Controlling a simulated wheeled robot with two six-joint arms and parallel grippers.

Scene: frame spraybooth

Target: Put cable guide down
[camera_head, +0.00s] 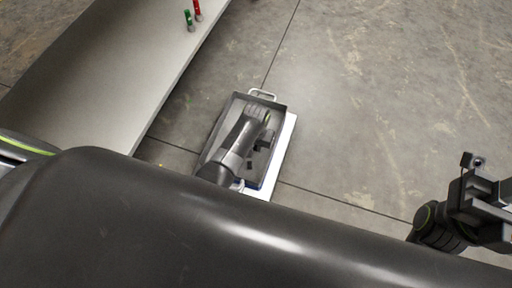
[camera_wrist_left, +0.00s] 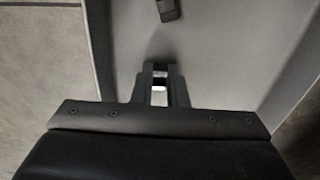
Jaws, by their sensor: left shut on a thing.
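My left gripper (camera_head: 262,143) reaches down into a grey tray in the head view. In the left wrist view its fingers (camera_wrist_left: 157,72) are close together, low over the tray floor. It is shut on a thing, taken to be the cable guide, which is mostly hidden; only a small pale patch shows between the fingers. A small dark block (camera_wrist_left: 168,10) lies on the tray floor ahead of the fingers, apart from them. My right gripper (camera_head: 485,190) is at the right edge of the head view; its jaws cannot be made out.
The grey tray (camera_head: 282,104) has raised walls and a pale handle (camera_head: 262,93) at its far end. A white surface (camera_head: 287,148) shows along its right side. A long light bench (camera_head: 120,75) at the left carries a green item (camera_head: 188,18) and a red item (camera_head: 197,8). Bare floor lies right.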

